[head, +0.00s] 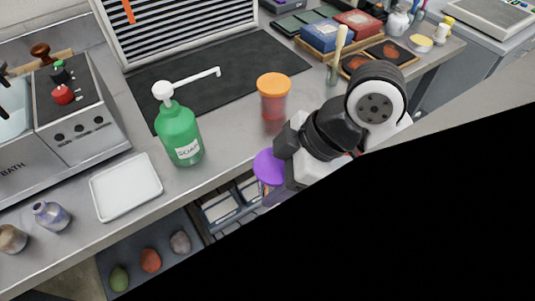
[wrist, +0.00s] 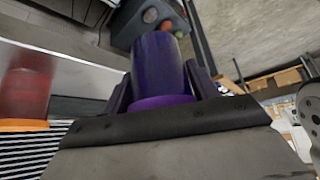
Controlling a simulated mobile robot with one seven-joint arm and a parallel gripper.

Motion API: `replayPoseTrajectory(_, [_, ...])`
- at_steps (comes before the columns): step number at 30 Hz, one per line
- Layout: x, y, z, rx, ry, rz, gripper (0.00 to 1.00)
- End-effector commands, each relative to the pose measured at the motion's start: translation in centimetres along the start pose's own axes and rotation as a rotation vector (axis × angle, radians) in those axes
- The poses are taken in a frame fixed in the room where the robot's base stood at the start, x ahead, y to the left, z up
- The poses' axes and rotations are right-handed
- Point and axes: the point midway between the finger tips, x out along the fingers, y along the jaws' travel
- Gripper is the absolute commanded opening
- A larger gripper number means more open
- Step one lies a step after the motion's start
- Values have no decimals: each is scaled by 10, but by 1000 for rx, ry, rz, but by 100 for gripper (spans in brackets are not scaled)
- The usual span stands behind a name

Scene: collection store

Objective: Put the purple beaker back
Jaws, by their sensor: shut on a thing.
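The purple beaker (head: 268,168) is in my gripper (head: 283,165), in front of the counter's front edge in the head view. Its purple top faces up there, and its lower part is partly hidden by my arm. In the wrist view the beaker (wrist: 158,65) stands between the two dark fingers of my gripper (wrist: 160,88), which are shut on it from both sides.
On the counter (head: 226,150) near the beaker stand an orange-lidded red jar (head: 273,98) and a green soap bottle (head: 179,135). A white tray (head: 125,188) lies to the left. Below the edge are an open rack (head: 222,208) and a grey tray (head: 195,238) with several stones.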

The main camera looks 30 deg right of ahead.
Motion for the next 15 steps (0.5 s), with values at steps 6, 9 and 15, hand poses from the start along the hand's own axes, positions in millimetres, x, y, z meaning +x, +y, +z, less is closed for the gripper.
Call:
replayPoseTrajectory(6, [-5, 4, 8, 19, 0, 12, 31])
replayPoseTrajectory(9, [-13, 19, 14, 51, 0, 32, 31])
replayPoseTrajectory(15, [-41, 75, 27, 160, -3, 105, 31])
